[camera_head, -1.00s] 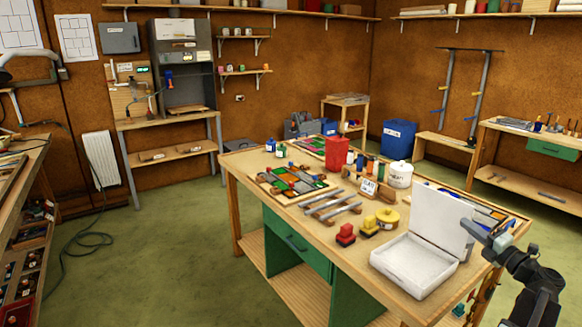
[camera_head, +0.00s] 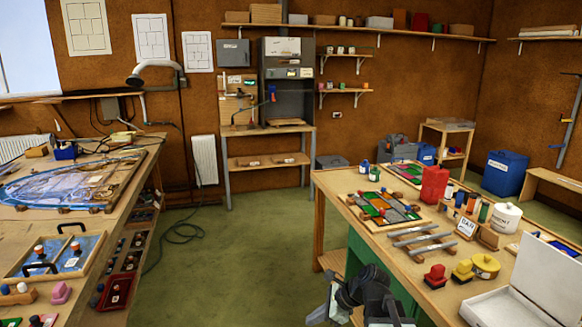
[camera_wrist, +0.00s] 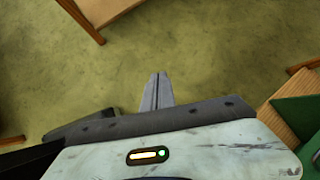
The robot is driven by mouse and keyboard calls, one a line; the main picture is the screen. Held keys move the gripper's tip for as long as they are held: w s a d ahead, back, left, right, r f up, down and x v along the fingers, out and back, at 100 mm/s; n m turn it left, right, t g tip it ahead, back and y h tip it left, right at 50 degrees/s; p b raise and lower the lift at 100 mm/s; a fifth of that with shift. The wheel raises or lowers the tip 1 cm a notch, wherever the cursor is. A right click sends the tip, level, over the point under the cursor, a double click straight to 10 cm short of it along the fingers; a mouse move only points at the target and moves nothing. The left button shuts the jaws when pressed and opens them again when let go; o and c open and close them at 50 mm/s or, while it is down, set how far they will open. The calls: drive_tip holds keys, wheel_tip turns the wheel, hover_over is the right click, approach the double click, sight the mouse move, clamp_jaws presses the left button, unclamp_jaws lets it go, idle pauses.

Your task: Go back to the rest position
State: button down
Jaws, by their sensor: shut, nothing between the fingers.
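My gripper (camera_wrist: 157,76) shows in the wrist view with its two fingers together and nothing between them. It points down at bare green floor (camera_wrist: 190,45). In the head view my folded arm and gripper (camera_head: 322,312) are at the bottom, in front of the green-sided workbench (camera_head: 330,190) and apart from it. The fingertips are small and partly cut off there.
The workbench at right bears a leaded panel (camera_head: 385,208), a red container (camera_head: 434,185), metal bars (camera_head: 420,238) and an open white case (camera_head: 545,275). Another bench (camera_head: 115,190) with glass pieces stands at left. Green floor (camera_head: 230,250) lies clear between them, with a cable (camera_head: 180,232) on it.

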drive_tip(key=s+d+f+n+g+h, duration=0.1)
drive_tip(key=s+d+f+n+h, duration=0.1)
drive_tip(key=n, duration=0.8)
drive_tip(key=s+d+f+n+g+h, duration=0.1)
drive_tip(key=s+d+f+n+h, duration=0.2)
drive_tip(key=n, duration=0.7)
drive_tip(key=shift+s+d+h, duration=1.1)
drive_tip(key=shift+s+d, duration=0.35)
drive_tip(key=shift+d, duration=0.95)
